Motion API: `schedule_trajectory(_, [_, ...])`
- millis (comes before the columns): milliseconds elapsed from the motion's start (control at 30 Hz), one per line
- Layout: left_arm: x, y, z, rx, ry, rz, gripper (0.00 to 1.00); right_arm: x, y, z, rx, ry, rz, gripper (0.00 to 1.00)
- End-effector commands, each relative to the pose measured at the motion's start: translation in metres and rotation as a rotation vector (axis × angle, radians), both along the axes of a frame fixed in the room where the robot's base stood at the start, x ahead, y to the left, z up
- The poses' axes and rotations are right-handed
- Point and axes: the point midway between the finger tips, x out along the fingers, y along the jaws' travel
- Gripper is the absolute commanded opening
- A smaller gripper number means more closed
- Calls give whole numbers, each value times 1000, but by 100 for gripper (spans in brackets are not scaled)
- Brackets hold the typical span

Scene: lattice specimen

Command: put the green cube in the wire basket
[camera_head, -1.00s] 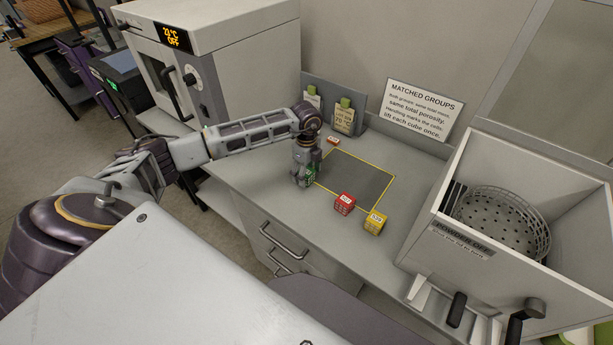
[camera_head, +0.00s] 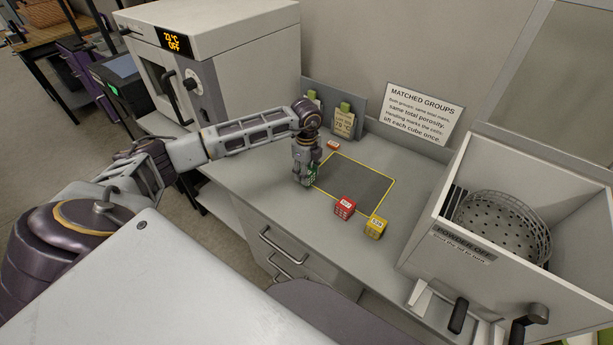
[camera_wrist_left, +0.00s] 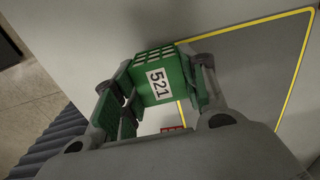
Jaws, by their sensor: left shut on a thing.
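The green cube (camera_wrist_left: 158,76), labelled 521, sits between the fingers of my left gripper (camera_wrist_left: 160,92), which is shut on it. In the head view my left gripper (camera_head: 307,178) points down at the left edge of the dark mat, and only a bit of the green cube (camera_head: 313,174) shows beside the fingers. I cannot tell whether the cube touches the bench. My right gripper is not in view.
A dark mat (camera_head: 358,186) with a yellow border lies on the bench. A red cube (camera_head: 345,208) and a yellow cube (camera_head: 375,228) stand at its front edge. A small orange-red block (camera_head: 333,146) lies behind it. The white box (camera_head: 425,238) has raised walls around the basket.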

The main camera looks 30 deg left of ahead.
Motion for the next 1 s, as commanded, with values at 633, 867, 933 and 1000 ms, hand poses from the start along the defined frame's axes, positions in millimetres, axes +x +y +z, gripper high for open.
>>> schedule_trajectory(633, [0,0,77,0,0,0,16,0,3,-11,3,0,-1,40])
schedule_trajectory(867, [0,0,79,0,0,0,16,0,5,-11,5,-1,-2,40])
schedule_trajectory(933, [0,0,79,0,0,0,16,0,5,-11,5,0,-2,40])
schedule_trajectory(1000, [0,0,79,0,0,0,16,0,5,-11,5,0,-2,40])
